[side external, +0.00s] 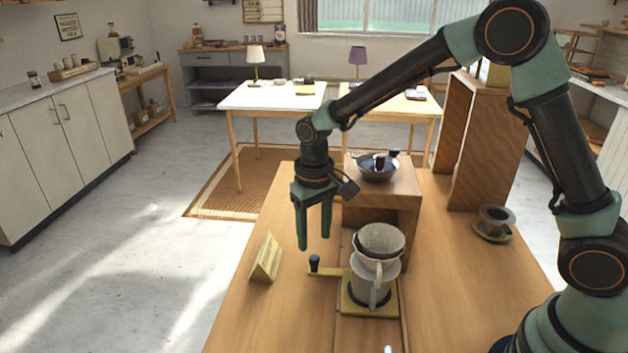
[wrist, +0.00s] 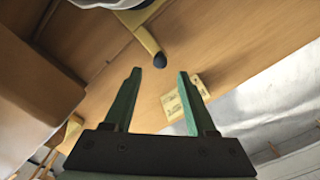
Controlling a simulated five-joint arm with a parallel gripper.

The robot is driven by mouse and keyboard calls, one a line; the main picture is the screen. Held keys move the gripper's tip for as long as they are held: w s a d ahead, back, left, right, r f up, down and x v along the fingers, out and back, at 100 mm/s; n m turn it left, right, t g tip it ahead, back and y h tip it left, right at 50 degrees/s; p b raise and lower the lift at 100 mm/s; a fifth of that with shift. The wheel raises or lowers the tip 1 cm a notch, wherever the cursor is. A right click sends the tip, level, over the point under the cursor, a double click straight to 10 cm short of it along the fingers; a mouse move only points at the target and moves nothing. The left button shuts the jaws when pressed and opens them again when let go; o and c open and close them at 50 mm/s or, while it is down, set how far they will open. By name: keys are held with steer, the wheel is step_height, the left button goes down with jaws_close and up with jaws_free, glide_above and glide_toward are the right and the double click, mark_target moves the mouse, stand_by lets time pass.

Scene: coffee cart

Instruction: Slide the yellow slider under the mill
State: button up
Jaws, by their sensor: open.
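The yellow slider (side external: 388,310) lies in a track on the wooden counter, with a grey jug and dripper (side external: 378,262) standing on it. Its thin arm reaches left to an upright black knob (side external: 314,263); the arm (wrist: 142,32) and knob (wrist: 160,61) also show in the wrist view. A wooden box with a dark bowl on top, apparently the mill (side external: 402,192), stands behind the slider. My gripper (side external: 313,241) is open and empty, fingers down, just above the knob. In the wrist view the knob appears just past the gap between the fingertips (wrist: 159,75).
A small yellow folded sign (side external: 265,259) stands left of the knob, also in the wrist view (wrist: 184,98). A dark cup on a saucer (side external: 494,222) and a tall wooden shelf box (side external: 478,140) are at the right. The front left counter is bare.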

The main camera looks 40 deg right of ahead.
mark_target(314, 257)
step_height(314, 257, down, 7)
steer(key=shift+r, duration=0.1)
stand_by(0.3)
jaws_close()
stand_by(1.3)
